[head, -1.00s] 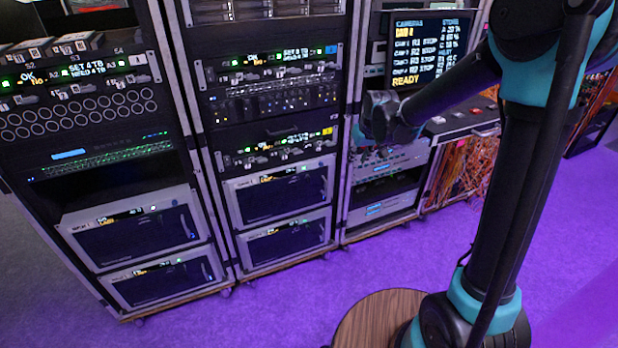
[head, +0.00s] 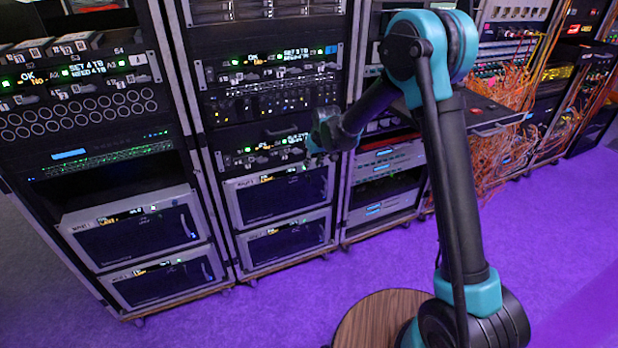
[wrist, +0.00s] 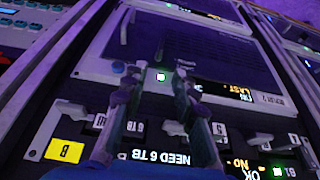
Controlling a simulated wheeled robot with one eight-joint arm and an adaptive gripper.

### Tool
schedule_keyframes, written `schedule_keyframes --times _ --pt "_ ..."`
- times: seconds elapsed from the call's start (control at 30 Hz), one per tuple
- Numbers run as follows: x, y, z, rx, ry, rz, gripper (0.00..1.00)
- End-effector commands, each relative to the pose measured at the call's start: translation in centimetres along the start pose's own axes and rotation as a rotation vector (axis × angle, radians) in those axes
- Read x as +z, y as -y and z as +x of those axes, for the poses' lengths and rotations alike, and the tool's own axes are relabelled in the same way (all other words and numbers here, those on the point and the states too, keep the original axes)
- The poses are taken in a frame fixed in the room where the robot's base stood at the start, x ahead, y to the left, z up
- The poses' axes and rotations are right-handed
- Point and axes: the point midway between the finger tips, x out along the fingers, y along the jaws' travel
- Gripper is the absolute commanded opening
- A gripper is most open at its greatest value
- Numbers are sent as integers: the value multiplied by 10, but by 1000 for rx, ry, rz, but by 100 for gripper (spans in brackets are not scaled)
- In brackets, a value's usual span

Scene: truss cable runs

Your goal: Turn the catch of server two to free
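Server two (wrist: 194,42) shows upside down in the wrist view, with a dark door and a pale frame strip. Its small label (wrist: 268,101) appears to read SERVER 2, beside an amber text display (wrist: 238,93). In the head view it seems to be the upper server (head: 270,200) low in the middle rack. My gripper (wrist: 155,84) is open and empty, its two fingers apart in front of that strip. A green-lit square (wrist: 161,77) shows between the fingertips. I cannot clearly make out the catch; a finger may hide it. My gripper (head: 322,142) also shows in the head view.
Another server (head: 285,246) sits below. The left rack (head: 150,240) stands close by. Orange cables (head: 500,165) hang at right. The purple floor in front is open.

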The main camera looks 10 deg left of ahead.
Motion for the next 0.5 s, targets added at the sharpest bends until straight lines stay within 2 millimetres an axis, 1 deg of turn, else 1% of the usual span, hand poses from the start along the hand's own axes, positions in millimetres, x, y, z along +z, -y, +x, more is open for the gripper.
schedule_keyframes --times 0.03,0.3,0.5 --pt "0 0 10 0 0 0 28" --pt "0 0 56 0 0 0 28" --pt "0 0 84 0 0 0 28"
